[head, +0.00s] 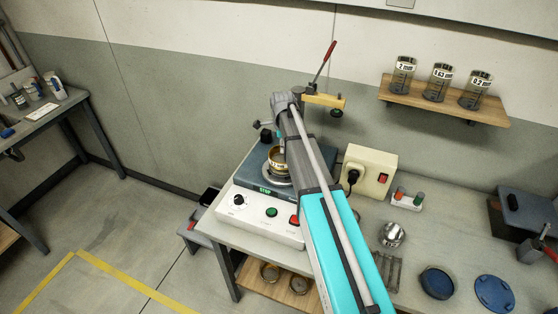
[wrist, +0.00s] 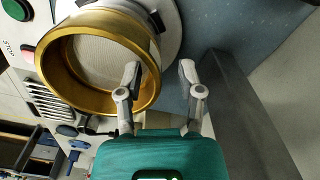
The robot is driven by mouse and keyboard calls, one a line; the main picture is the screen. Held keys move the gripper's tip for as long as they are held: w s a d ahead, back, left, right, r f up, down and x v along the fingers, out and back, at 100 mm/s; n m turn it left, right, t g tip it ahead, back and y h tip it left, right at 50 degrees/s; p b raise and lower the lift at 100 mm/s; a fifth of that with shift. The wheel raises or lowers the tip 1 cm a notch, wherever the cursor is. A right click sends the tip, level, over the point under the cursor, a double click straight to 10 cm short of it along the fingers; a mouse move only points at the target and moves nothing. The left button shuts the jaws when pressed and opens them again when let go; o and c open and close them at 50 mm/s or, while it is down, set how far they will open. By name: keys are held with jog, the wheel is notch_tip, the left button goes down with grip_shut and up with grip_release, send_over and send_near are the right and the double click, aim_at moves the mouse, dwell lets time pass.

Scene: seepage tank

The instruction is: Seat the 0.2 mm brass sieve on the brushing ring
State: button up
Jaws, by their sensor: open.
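The brass sieve (head: 276,165) sits on the round plate of the sieve shaker (head: 258,190) in the head view. In the wrist view the sieve (wrist: 47,72) shows its gold wall and pale mesh close up. My gripper (wrist: 160,70) is open, its two fingertips at the rim. One finger overlaps the mouth of the sieve and the other is outside, so the wall lies between them; contact cannot be told. My arm hides the gripper in the head view. Two round blue pieces lie on the bench, one dark (head: 437,282) and one flat (head: 494,292); I cannot tell which is the brushing ring.
A cream switch box (head: 370,170) with a plug stands right of the shaker. A metal bowl (head: 392,235) lies on the bench. Labelled jars stand on a wall shelf (head: 445,106). More round sieves (head: 270,272) lie on the lower shelf. A red-handled lever clamp (head: 325,62) stands behind.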

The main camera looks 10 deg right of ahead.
grip_shut()
jog(key=shift+r, duration=0.2)
dwell(0.5)
notch_tip(320, 180, up, 2)
jog(key=shift+r+p, duration=0.1)
jog(key=shift+p, duration=1.15)
jog(key=s+d+r+p, duration=0.1)
jog(key=s+r+p, duration=0.9)
jog(key=s, duration=0.4)
jog(key=shift+r+p, duration=0.2)
jog(key=shift+p, duration=0.1)
jog(key=shift+f, duration=0.1)
